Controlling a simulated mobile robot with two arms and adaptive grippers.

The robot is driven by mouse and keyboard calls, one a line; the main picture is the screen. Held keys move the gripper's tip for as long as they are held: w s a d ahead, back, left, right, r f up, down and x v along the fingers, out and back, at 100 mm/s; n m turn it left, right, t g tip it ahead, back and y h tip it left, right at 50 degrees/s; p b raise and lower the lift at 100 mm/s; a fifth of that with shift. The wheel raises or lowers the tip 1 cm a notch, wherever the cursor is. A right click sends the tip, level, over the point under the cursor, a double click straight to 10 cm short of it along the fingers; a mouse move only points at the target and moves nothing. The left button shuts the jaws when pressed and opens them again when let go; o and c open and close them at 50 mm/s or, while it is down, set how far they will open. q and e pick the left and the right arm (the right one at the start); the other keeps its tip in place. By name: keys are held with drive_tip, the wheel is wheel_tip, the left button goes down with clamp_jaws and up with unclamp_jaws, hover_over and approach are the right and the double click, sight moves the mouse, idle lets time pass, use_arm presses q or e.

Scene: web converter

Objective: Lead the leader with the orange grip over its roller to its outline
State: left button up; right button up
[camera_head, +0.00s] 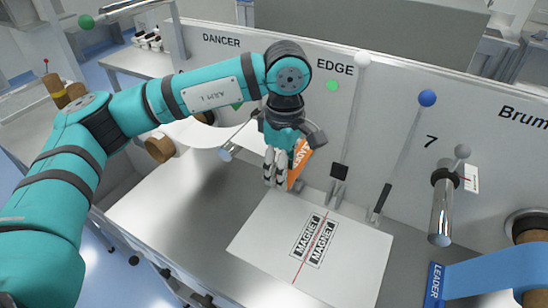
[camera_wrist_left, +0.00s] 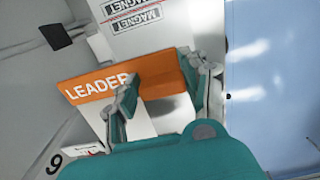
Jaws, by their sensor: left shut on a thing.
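The orange leader grip (camera_head: 300,160) shows beside my left gripper (camera_head: 275,170) in the head view, partly hidden by the fingers. In the left wrist view the orange grip (camera_wrist_left: 95,87), marked LEADER, lies across between the fingers of my left gripper (camera_wrist_left: 162,92), which is shut on it. Pale web material hangs by the grip. A metal roller (camera_head: 230,152) sticks out from the panel just left of the gripper. Which roller belongs to this leader I cannot tell. I cannot make out an outline for it. My right gripper is not in view.
A white plate (camera_head: 265,245) with two MAGNET bars (camera_head: 314,240) and a red line lies right of the gripper. Levers with white (camera_head: 362,60) and blue (camera_head: 427,98) knobs rise behind it. A blue leader (camera_head: 434,285) and another roller (camera_head: 441,212) stand at the right.

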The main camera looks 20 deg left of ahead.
use_arm(q)
drive_tip(key=shift+s+d+f, duration=0.1)
drive_tip(key=shift+d+f, duration=0.5)
drive_tip(key=shift+d, duration=0.05)
wheel_tip(320, 180, down, 6)
drive_tip(key=d+b, duration=0.2)
drive_tip(key=b, duration=1.7)
hover_over(298, 251)
wheel_tip(298, 251, down, 14)
drive_tip(key=shift+r, duration=0.1)
wheel_tip(298, 251, down, 4)
drive_tip(key=b, duration=0.4)
drive_tip(key=shift+f, duration=0.25)
drive_tip(key=shift+f+b, duration=0.35)
drive_tip(key=shift+b, duration=0.2)
drive_tip(key=o, duration=1.3)
